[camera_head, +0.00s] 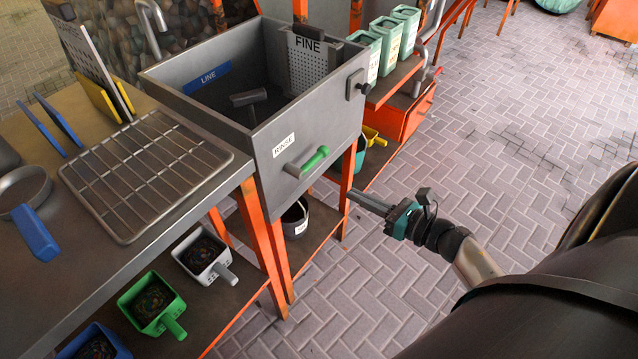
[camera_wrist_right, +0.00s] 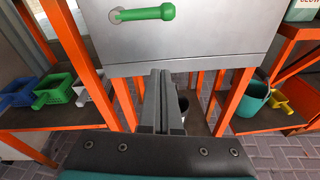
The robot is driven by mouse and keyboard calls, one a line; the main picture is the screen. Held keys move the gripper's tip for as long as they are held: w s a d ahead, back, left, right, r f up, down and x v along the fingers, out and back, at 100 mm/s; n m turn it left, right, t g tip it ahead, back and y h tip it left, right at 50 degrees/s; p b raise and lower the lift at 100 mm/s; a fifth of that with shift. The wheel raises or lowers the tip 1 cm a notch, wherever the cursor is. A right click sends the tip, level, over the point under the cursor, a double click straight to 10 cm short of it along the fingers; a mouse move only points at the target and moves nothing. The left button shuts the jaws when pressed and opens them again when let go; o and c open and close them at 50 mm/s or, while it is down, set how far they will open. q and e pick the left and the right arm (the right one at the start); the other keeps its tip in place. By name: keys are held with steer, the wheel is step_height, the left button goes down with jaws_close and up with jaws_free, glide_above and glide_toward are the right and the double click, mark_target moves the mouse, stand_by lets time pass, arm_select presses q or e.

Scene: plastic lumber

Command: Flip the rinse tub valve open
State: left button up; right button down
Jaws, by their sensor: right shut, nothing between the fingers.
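The rinse tub (camera_head: 262,140) is a grey metal box with a RINSE label on its front wall. Its valve has a green lever handle (camera_head: 314,160) on the front wall, lying roughly level along it. The handle also shows at the top of the right wrist view (camera_wrist_right: 145,13), with its round grey pivot at the left end. My right gripper (camera_head: 352,194) is shut and empty, in front of the tub, below and to the right of the handle and apart from it. In the right wrist view its fingers (camera_wrist_right: 161,88) point toward the tub's lower edge. My left gripper is not in view.
A wire rack (camera_head: 146,172) and a blue-handled sieve (camera_head: 30,215) lie on the left bench. A dark bucket (camera_head: 295,217) stands under the tub. Orange legs flank it.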

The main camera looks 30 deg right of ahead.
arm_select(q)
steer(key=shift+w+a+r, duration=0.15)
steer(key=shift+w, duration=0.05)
arm_select(e)
steer(key=shift+a+r+n+y, duration=0.15)
steer(key=shift+r+n+y, duration=0.1)
steer(key=shift+n, duration=0.35)
steer(key=shift+a+r+n+y, duration=0.1)
steer(key=shift+r+n+y, duration=0.1)
steer(key=shift+n, duration=0.4)
steer(key=b+x, duration=0.2)
steer(key=x, duration=0.8)
arm_select(q)
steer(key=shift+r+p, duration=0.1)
steer(key=shift+p, duration=0.7)
arm_select(e)
steer(key=shift+s+d+r, duration=0.1)
steer(key=shift+s+r, duration=0.1)
steer(key=shift+r, duration=0.75)
steer(key=shift+s+d+r, duration=0.1)
steer(key=shift+s+r, duration=0.1)
steer(key=shift+r, duration=0.75)
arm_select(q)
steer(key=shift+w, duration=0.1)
arm_select(e)
steer(key=shift+r+n, duration=0.15)
steer(key=shift+n, duration=0.15)
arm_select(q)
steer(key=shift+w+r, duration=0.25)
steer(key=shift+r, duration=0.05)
